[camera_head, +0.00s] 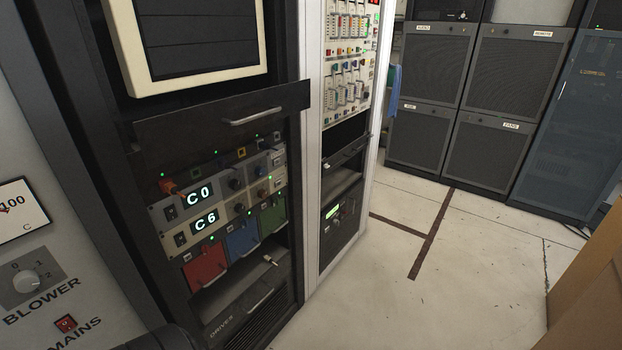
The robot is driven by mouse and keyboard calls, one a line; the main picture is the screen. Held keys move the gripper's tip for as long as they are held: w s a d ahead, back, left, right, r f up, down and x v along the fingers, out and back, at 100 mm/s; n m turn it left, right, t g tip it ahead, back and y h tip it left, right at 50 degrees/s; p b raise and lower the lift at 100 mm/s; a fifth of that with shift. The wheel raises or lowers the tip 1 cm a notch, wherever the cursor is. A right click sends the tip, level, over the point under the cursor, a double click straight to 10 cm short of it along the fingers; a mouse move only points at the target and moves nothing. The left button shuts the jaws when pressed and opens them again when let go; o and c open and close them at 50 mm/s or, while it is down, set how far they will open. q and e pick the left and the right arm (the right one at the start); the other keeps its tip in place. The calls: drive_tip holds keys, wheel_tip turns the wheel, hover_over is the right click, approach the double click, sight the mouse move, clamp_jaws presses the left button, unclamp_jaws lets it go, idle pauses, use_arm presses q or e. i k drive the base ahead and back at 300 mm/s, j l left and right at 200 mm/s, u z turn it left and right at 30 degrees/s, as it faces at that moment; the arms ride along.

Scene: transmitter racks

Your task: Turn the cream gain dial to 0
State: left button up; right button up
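Two control panels with lit displays sit in the black rack on the left. The upper display (199,194) reads C0 and the lower display (205,221) reads C6. Small knobs stand to the right of the displays: a dark knob (235,184) on the upper panel and a tan or orange knob (239,207) on the lower one. A pale knob (262,194) is further right on the lower panel. The lettering is too small to read, so I cannot tell which knob is the cream gain dial or where it points. Neither gripper is in view.
A black drawer front (222,112) juts out above the panels. Red (205,264), blue (242,238) and green (272,216) modules sit below. A grey BLOWER knob (26,281) is at the left edge. The floor (400,300) right of the racks is clear up to a brown box (590,300).

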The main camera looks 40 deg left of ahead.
sight(262, 193)
drive_tip(key=i+u, duration=0.25)
drive_tip(key=i, duration=0.15)
drive_tip(key=i+l+u, duration=0.3)
drive_tip(key=i, duration=0.15)
drive_tip(key=i+l+u, duration=0.25)
drive_tip(key=i, duration=0.15)
drive_tip(key=j, duration=0.1)
